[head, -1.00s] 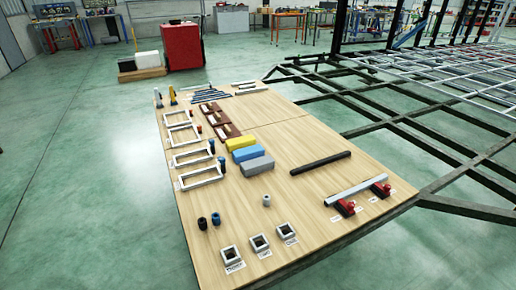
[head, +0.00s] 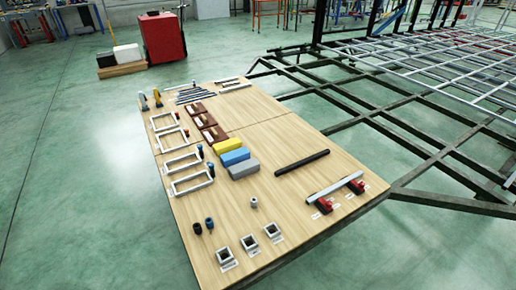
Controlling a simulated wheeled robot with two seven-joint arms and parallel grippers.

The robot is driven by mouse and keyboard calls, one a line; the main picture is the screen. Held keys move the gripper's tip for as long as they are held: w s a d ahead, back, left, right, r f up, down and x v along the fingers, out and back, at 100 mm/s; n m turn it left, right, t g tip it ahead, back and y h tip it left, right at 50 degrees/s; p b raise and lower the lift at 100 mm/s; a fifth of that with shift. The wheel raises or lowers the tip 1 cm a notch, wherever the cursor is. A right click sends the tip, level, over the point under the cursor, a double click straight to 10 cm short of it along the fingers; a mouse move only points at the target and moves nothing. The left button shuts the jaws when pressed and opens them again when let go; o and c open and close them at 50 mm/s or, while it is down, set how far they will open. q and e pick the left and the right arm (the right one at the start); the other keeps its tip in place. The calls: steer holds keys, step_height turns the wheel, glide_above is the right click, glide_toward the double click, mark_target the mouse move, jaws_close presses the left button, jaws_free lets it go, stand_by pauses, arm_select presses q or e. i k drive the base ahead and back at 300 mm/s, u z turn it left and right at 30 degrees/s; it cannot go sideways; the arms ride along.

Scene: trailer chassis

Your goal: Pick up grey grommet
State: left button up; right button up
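The grey grommet (head: 254,202) is a small light-grey cylinder. It stands alone on the wooden table (head: 308,220), right of the dark grommets and in front of the grey block. A black grommet (head: 197,228) and a dark blue grommet (head: 209,223) stand close together to its left. Neither of my grippers shows in the head view.
Square frames (head: 248,245) sit at the table's front edge. Grey (head: 243,169), blue (head: 235,157) and yellow blocks (head: 228,145) lie behind the grommet. A dark bar (head: 302,161) and red clamps (head: 324,205) are to the right. The metal chassis (head: 400,150) borders the right side.

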mark_target(254, 201)
steer(key=z, duration=0.6)
steer(key=k, duration=0.75)
steer(key=z, duration=0.9)
steer(key=k, duration=0.55)
steer(key=z, duration=0.85)
steer(key=i, duration=1.7)
steer(key=u, duration=0.5)
steer(key=i, duration=1)
steer(key=u, duration=1.6)
steer(key=i, duration=0.7)
steer(key=u, duration=0.7)
